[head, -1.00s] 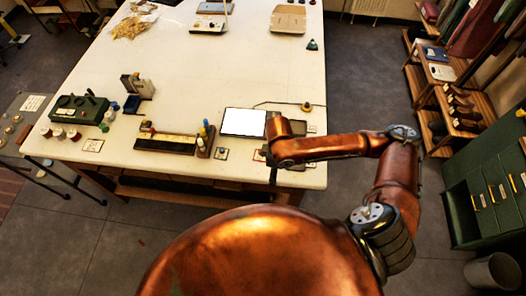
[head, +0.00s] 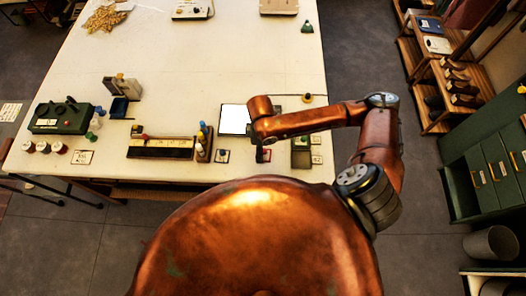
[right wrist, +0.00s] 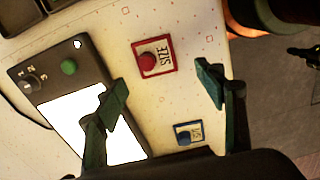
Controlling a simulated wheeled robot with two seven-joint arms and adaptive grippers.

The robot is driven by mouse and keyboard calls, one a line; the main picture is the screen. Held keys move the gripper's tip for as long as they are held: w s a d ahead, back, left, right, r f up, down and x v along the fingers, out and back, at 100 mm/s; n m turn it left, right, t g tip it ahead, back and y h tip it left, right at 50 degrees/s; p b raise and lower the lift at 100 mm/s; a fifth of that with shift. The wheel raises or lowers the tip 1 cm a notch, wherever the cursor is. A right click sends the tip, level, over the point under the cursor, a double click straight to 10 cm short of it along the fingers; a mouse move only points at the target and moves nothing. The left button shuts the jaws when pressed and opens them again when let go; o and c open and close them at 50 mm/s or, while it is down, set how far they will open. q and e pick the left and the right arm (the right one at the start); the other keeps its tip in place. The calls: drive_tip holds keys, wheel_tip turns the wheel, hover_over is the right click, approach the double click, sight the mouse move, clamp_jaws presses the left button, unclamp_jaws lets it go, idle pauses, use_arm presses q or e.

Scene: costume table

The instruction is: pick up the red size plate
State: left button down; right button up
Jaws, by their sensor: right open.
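The red size plate (right wrist: 165,66), a small cream card with a red border, a red knob and the word SIZE, lies flat on the table in the right wrist view. In the head view it shows as a small red-edged patch (head: 263,156) below my right forearm. My right gripper (right wrist: 160,104) is open and empty. Its two dark green fingers are apart, with the plate seen beyond the gap between them; I see no contact. In the head view my forearm mostly hides this gripper. My left gripper is not in view.
A similar blue-bordered plate (right wrist: 195,130) lies near the red one. A device with a white screen (head: 234,119) lies beside them. The table's front edge is close; the table's middle is clear.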

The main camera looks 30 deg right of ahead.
drive_tip(key=f, duration=0.4)
drive_tip(key=shift+d, duration=0.4)
drive_tip(key=shift+w+f, duration=0.1)
drive_tip(key=shift+f, duration=0.35)
drive_tip(key=c, duration=1.2)
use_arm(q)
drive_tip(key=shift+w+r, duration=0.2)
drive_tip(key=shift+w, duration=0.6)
use_arm(e)
drive_tip(key=c, duration=0.5)
